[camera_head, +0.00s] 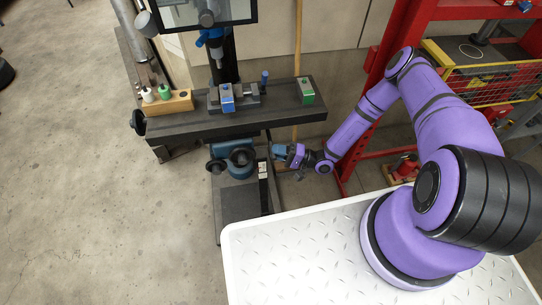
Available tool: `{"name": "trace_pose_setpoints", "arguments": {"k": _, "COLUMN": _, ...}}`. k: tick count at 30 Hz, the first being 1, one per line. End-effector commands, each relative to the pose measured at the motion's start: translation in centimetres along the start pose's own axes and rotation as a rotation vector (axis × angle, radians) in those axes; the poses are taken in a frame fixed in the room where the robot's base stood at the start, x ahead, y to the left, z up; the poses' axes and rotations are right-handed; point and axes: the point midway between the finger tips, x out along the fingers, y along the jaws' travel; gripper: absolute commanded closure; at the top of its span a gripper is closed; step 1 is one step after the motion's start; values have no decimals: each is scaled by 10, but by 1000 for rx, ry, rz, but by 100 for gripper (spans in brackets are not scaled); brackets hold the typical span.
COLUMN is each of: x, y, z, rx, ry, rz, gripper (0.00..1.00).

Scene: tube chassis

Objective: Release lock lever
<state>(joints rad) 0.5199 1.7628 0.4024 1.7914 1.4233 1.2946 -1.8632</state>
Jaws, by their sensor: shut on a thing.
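The milling machine (240,110) stands left of centre, with a dark table that carries a vise. My purple arm reaches in from the right. My gripper (277,153) is just below the table's front edge, to the right of the round handwheels (241,157). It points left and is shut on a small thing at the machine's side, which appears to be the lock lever. The lever is too small and too covered by the fingers to make out its shape or angle.
A wooden block (181,104) with small bottles, the blue-jawed vise (228,97) and a green-topped block (306,91) sit on the machine table. A red frame (375,80) stands behind my arm. My white base plate is in front. Open concrete floor (70,180) lies left.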

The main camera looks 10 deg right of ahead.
Motion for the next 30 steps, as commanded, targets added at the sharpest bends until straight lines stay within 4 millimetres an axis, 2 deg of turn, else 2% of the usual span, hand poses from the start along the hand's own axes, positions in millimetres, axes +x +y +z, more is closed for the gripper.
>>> {"name": "trace_pose_setpoints", "arguments": {"k": 7, "x": 4, "y": -21, "z": -2, "rx": 116, "ry": 30, "rz": 38, "gripper": 100}}
{"name": "trace_pose_setpoints", "arguments": {"k": 18, "x": 5, "y": -25, "z": -2, "rx": 141, "ry": 34, "rz": 42, "gripper": 100}}
{"name": "trace_pose_setpoints", "arguments": {"k": 19, "x": 6, "y": -25, "z": -2, "rx": 141, "ry": 33, "rz": 42, "gripper": 72}}
{"name": "trace_pose_setpoints", "arguments": {"k": 21, "x": 5, "y": -25, "z": -2, "rx": 140, "ry": 33, "rz": 42, "gripper": 56}}
{"name": "trace_pose_setpoints", "arguments": {"k": 30, "x": 4, "y": -24, "z": 0, "rx": 140, "ry": 31, "rz": 45, "gripper": 54}}
